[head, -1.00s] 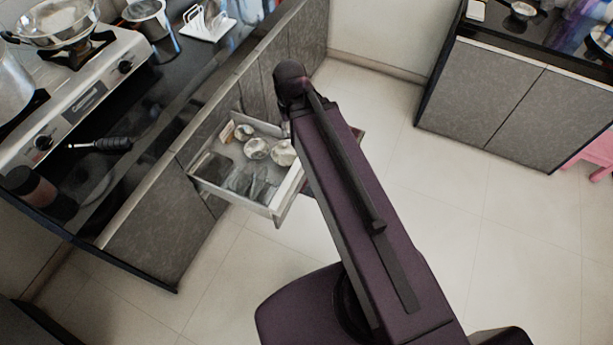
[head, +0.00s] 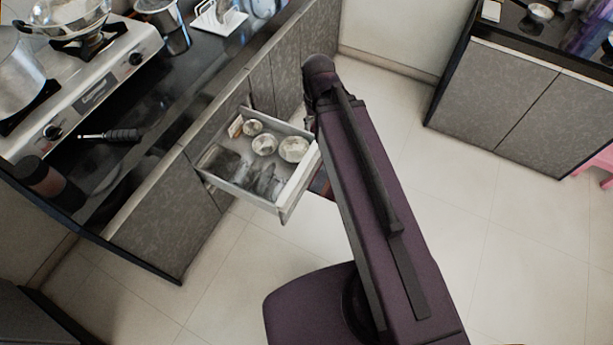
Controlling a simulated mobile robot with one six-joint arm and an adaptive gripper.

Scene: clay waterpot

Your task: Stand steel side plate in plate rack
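A white plate rack (head: 217,20) stands on the dark counter at the top, cut by the picture's upper edge. An open drawer (head: 284,207) below the counter holds round, shiny metal pieces. The largest round piece (head: 293,149) lies at the drawer's right side, with a middle one (head: 264,144) and a small one (head: 252,127) to its left. I cannot tell which of them, if any, is the steel side plate. My arm reaches up the picture just right of the drawer. My gripper is not visible.
A stove (head: 85,95) with pots stands at the left, with a black-handled tool (head: 110,135) beside it. A steel canister (head: 163,24) stands left of the rack. Another cabinet (head: 490,95) is at the right. The floor (head: 440,210) between is clear.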

